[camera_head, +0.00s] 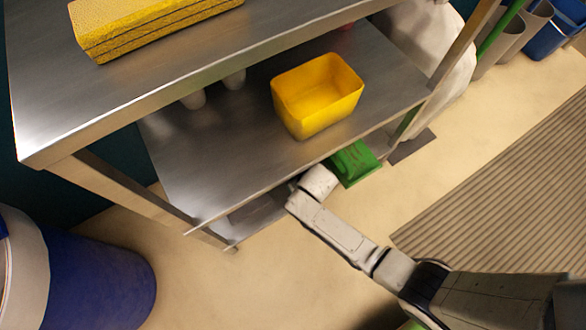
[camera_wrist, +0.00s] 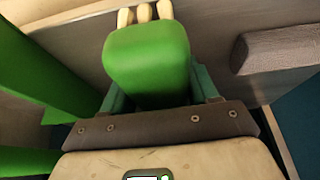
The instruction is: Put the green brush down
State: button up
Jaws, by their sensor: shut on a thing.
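In the wrist view the green brush (camera_wrist: 148,58) sits between the two teal fingers of my gripper (camera_wrist: 152,95), which is shut on it. Pale cream tufts, apparently its bristles, show beyond its far end. In the head view my arm reaches to the front edge of the steel rack's middle shelf, and my gripper is hidden below that edge. A green piece (camera_head: 353,163) shows just right of my wrist at the shelf edge; I cannot tell whether it is the brush or another green thing.
A yellow tub (camera_head: 318,95) stands on the rack's middle shelf (camera_head: 215,150). A yellow sponge-like block (camera_head: 150,25) lies on the top shelf. A blue barrel (camera_head: 95,275) stands lower left. A large green thing (camera_wrist: 40,75) is close left of my gripper. A grey block (camera_wrist: 275,50) lies right.

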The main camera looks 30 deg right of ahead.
jog(key=w+b, duration=0.1)
jog(key=w+f+b, duration=0.1)
jog(key=w, duration=0.1)
jog(key=shift+w+f+b, duration=0.25)
jog(key=shift+w+b, duration=0.1)
jog(key=shift+b, duration=0.05)
jog(key=shift+f, duration=0.1)
jog(key=shift+f, duration=0.15)
jog(key=o, duration=1.2)
